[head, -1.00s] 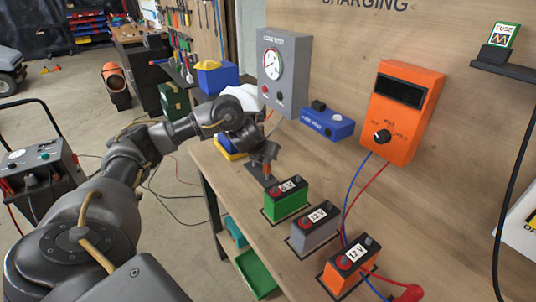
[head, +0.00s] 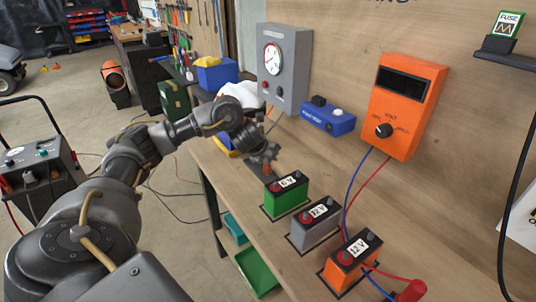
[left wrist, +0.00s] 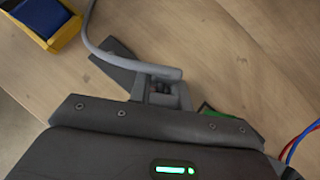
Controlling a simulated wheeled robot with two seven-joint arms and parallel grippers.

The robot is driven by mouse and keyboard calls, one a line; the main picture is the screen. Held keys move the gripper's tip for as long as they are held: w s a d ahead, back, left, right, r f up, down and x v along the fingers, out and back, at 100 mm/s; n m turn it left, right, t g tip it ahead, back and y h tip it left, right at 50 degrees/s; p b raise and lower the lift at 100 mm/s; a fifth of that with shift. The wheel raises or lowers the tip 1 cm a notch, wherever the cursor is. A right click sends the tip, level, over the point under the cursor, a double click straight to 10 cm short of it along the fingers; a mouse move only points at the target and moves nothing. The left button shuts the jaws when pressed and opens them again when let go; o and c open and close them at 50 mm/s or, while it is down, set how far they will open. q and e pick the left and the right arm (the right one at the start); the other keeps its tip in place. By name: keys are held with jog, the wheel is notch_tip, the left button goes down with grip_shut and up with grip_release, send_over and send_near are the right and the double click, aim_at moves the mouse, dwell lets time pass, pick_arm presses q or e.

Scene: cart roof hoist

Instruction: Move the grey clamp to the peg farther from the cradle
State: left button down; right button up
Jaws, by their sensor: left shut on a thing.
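My left gripper (head: 264,158) is over the far left part of the bench, just behind the green battery. In the left wrist view, a grey clamp (left wrist: 160,92) sits at the jaws with a thick grey cable (left wrist: 130,68) curving away from it to the upper left. The jaws are shut on it, and its tip is partly hidden. In the head view the clamp is hard to make out against the dark gripper. I cannot clearly pick out the pegs or the cradle. My right gripper is not in view.
Green (head: 287,198), grey (head: 315,225) and orange (head: 350,262) batteries stand along the bench's front edge. A blue box (head: 327,117), a grey gauge box (head: 284,68) and an orange meter (head: 405,105) are behind. Red and blue leads cross the right side. The bench middle (head: 330,165) is clear.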

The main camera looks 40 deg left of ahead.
pick_arm(q)
jog(key=shift+f+b, duration=0.5)
jog(key=shift+f, duration=0.2)
jog(key=c, duration=1.2)
grip_release()
jog(key=shift+r, duration=0.1)
jog(key=p+v, duration=0.4)
jog(key=v, duration=0.6)
jog(key=shift+s+r, duration=0.3)
jog(key=shift+d, duration=0.15)
